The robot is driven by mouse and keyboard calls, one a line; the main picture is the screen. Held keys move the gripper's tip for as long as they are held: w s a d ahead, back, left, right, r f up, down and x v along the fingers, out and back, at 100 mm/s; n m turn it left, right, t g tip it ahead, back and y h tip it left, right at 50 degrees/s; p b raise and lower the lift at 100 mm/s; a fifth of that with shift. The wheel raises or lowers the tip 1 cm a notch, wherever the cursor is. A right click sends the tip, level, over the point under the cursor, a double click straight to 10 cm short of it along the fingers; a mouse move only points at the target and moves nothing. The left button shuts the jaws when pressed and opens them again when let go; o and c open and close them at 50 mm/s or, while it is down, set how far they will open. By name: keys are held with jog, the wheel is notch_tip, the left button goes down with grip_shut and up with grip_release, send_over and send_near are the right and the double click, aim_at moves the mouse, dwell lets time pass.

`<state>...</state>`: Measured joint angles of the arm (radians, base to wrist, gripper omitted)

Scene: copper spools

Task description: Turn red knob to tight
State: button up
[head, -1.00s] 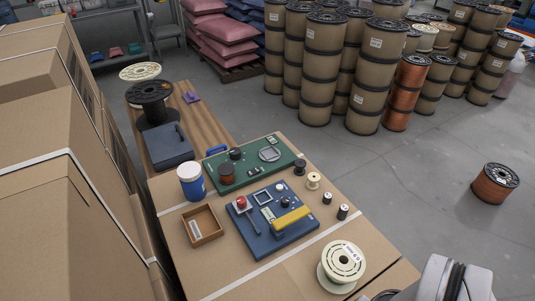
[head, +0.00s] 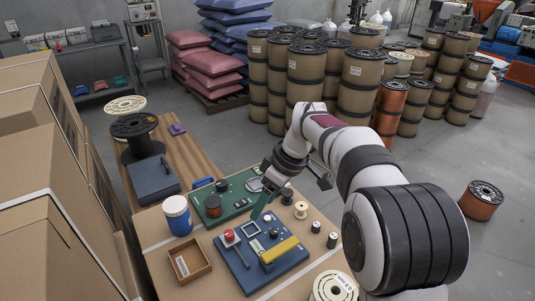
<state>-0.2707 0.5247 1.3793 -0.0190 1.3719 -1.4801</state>
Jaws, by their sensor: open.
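The red knob (head: 229,235) sits on a light base at the left part of the blue board (head: 290,262), which lies on the cardboard-coloured table top. A dark lever lies just beside the knob. Any tight marking is too small to read. My gripper (head: 259,212) is open, above the far edge of the blue board, to the right of and beyond the red knob, apart from it. My arm comes in from the right. The gripper partly covers the green board (head: 235,196) behind.
The blue board also carries a yellow handle (head: 279,250) and a square frame. A blue jar (head: 177,214), a brown tray (head: 188,261) and several small spools stand around the boards. A cream spool (head: 333,287) is at the front. Tall boxes (head: 60,220) wall off the left.

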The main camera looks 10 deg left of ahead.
aim_at(229, 233)
jog(key=w+a+f+n, duration=0.1)
jog(key=a+f, duration=0.2)
jog(key=f, duration=0.3)
jog(key=w+a+f+n, duration=0.1)
jog(key=a+f, duration=0.3)
jog(key=f, duration=0.2)
jog(key=w+a+f+n, duration=0.2)
jog(key=a+f, duration=0.1)
jog(key=f, duration=0.3)
jog(key=shift+a+y, duration=0.3)
jog(key=shift+a, duration=0.05)
jog(key=shift+c, duration=0.2)
grip_shut()
